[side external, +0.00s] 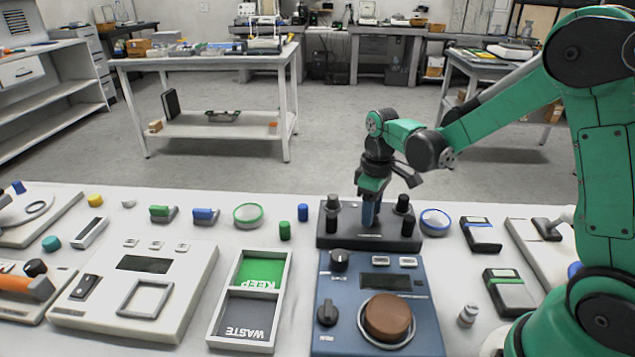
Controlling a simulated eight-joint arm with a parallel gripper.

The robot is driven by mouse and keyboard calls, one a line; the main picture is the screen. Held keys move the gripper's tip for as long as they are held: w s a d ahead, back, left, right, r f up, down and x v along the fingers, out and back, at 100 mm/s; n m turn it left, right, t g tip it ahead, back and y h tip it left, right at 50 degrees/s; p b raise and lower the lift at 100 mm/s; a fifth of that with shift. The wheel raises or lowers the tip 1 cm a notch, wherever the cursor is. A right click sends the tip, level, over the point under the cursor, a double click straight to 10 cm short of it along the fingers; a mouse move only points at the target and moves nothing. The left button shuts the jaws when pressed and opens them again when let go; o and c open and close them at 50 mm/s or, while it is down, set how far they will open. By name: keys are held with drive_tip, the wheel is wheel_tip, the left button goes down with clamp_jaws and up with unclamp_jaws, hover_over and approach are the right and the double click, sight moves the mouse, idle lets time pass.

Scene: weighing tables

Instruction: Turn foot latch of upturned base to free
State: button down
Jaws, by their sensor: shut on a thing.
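The upturned base (336,241) is a dark, low block at the centre, behind the blue weighing unit. Black round feet (332,204) stand up from it at both sides, with another at its right (403,205). My gripper (370,203) points straight down over the middle of the base.
The blue weighing unit (330,285) with a brown round weight (388,318) stands in front. A KEEP/WASTE tray (217,311) and a white scale (197,275) are at left. A blue-rimmed dish (435,222) sits close right of the base. Black boxes (481,235) lie farther right.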

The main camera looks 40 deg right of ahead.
drive_tip(key=m, duration=1.2)
drive_tip(key=shift+m, duration=0.3)
idle(0.4)
drive_tip(key=shift+c, duration=2.3)
unclamp_jaws()
drive_tip(key=shift+r, duration=0.1)
drive_tip(key=shift+r, duration=2.75)
drive_tip(key=s+a+r+n+t, duration=0.4)
drive_tip(key=s+a+n+t, duration=0.3)
drive_tip(key=n, duration=0.2)
drive_tip(key=shift+r, duration=0.15)
